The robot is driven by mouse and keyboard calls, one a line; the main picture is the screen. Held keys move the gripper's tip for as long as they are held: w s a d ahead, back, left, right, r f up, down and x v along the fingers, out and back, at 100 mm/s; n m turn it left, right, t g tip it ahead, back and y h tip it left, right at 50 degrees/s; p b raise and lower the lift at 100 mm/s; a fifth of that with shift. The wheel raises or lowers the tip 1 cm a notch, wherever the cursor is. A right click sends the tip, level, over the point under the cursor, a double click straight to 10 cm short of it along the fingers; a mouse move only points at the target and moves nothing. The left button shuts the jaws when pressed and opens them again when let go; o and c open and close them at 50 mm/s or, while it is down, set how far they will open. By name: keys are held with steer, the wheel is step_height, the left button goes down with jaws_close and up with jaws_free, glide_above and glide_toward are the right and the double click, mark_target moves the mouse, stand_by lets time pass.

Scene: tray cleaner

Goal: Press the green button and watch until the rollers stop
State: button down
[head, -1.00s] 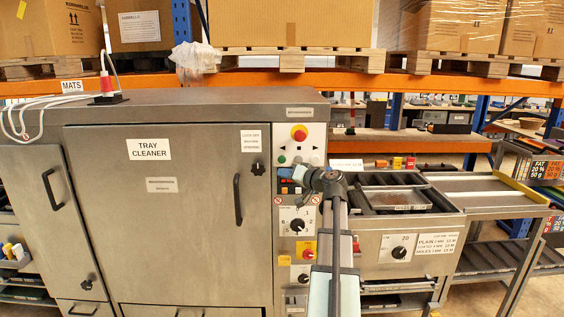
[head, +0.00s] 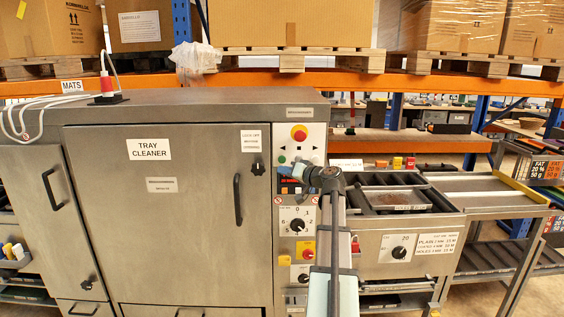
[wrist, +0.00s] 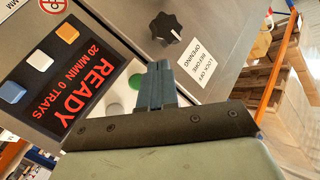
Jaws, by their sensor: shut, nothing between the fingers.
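The green button (head: 282,159) is on the white control panel of the tray cleaner (head: 95,200), left of and below the red stop button. In the wrist view the green button (wrist: 136,81) is partly hidden behind my fingers. My gripper (head: 283,169) is shut and empty, its tips just below the button in the head view; I cannot tell whether they touch it. The display (wrist: 90,75) reads READY, 20 M/MIN, 0 TRAYS. Dark roller-like bars (head: 376,199) lie in the infeed at right; whether they turn is not clear.
A red stop button (head: 299,133) is above the green one. A black knob (wrist: 167,28) sits on the door beside the panel. Blue, white and orange keys (wrist: 40,61) line the display. Dials and a yellow-red switch (head: 306,254) are below, beside my arm.

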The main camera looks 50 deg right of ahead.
mark_target(282, 160)
steer(key=w+d, duration=0.4)
steer(key=shift+w+d, duration=0.15)
steer(key=shift+w, duration=0.05)
stand_by(2.1)
steer(key=shift+w+d, duration=0.3)
steer(key=shift+d, duration=0.05)
